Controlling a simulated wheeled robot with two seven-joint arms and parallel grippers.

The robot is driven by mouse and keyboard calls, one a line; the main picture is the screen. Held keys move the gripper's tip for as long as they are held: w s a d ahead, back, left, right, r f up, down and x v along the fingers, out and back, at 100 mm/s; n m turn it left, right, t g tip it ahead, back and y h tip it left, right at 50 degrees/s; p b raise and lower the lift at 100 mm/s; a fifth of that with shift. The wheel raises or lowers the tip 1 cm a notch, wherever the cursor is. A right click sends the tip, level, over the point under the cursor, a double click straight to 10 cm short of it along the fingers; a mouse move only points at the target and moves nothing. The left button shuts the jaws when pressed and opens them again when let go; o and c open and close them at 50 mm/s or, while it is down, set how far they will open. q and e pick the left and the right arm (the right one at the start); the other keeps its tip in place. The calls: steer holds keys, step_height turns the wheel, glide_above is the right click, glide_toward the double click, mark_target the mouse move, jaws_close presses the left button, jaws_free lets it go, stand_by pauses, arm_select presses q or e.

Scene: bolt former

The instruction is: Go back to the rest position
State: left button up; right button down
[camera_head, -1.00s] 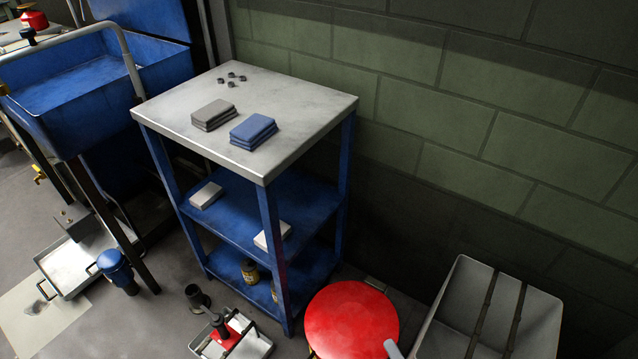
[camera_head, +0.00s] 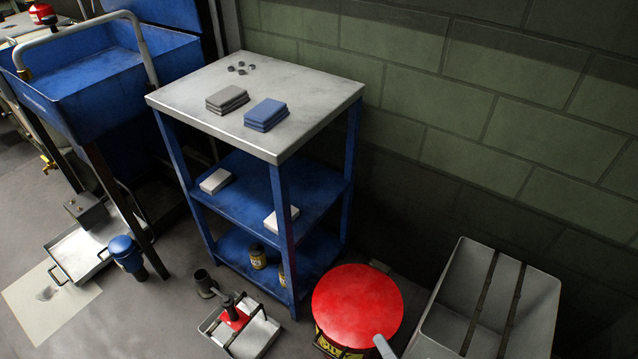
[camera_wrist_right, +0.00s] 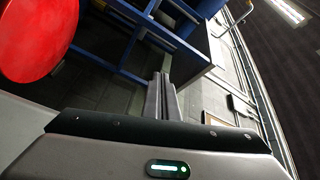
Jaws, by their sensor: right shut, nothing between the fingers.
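My right gripper (camera_wrist_right: 163,98) shows in the right wrist view with its two grey fingers together and nothing between them. In the head view only a small grey tip of it (camera_head: 384,346) shows at the bottom edge, in front of the red-topped drum (camera_head: 357,303). The rest of my right arm is out of the head view. My left gripper is in neither view.
A blue shelf cart (camera_head: 325,100) with folded grey (camera_head: 227,99) and blue cloths (camera_head: 266,113) stands in the middle. A grey bin (camera_head: 540,300) is at right, a blue basin (camera_head: 110,75) at left. A tray (camera_head: 255,335) lies on the floor.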

steer(key=a+f+n+g+h, duration=0.2)
steer(key=a+f+n+g, duration=0.1)
steer(key=a+n+g, duration=0.25)
steer(key=s+d+f+n+g+h, duration=0.3)
steer(key=s+d+n+g+h, duration=0.25)
steer(key=s+d, duration=0.35)
arm_select(q)
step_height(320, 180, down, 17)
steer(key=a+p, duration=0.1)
steer(key=p, duration=1.3)
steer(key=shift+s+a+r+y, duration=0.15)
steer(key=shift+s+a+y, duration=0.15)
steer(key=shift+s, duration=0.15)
arm_select(e)
step_height(320, 180, down, 16)
steer(key=d+m, duration=0.1)
steer(key=shift+s+d+h, duration=0.25)
steer(key=shift+s+h, duration=0.05)
steer(key=shift+h, duration=0.05)
steer(key=shift+f, duration=0.1)
